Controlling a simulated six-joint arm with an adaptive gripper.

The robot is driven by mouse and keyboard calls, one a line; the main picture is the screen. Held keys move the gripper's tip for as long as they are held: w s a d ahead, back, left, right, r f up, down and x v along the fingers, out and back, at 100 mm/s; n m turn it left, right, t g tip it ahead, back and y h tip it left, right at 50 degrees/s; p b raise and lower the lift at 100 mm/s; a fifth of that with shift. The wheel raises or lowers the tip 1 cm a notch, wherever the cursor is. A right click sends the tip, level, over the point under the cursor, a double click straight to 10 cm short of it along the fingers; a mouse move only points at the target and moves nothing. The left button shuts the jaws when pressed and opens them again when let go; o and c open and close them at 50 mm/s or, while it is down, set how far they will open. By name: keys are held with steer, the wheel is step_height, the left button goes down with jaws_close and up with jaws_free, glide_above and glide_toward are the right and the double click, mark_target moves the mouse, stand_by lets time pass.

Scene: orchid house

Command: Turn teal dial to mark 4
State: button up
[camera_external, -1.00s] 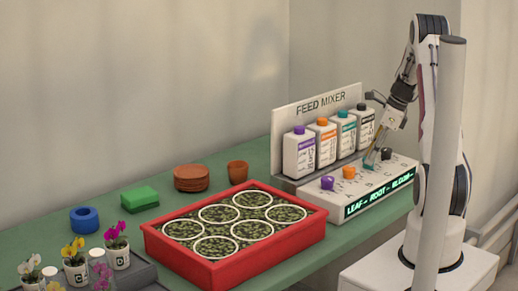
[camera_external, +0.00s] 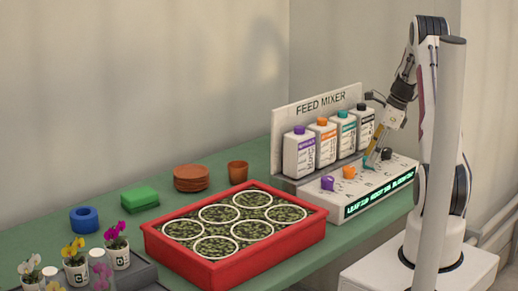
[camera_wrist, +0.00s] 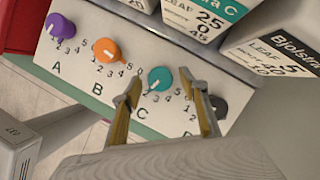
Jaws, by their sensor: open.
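The teal dial (camera_external: 369,163) is on the sloped white front of the feed mixer, above the letter C. In the wrist view the teal dial (camera_wrist: 160,78) has a white pointer line slanting to the lower left, with small numbers around it. The exact mark is too small to tell. My gripper (camera_wrist: 161,86) is open, with one finger on each side of the teal dial; contact cannot be told. In the outside view my gripper (camera_external: 375,153) is right at the dial and partly covers its surroundings.
A purple dial (camera_wrist: 60,26) and an orange dial (camera_wrist: 107,50) stand left of the teal one; a dark dial (camera_wrist: 217,106) is close behind my right finger. Bottles (camera_external: 346,134) line the shelf behind. A red tray (camera_external: 235,268) lies left of the mixer.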

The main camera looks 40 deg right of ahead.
steer(key=shift+m, duration=0.4)
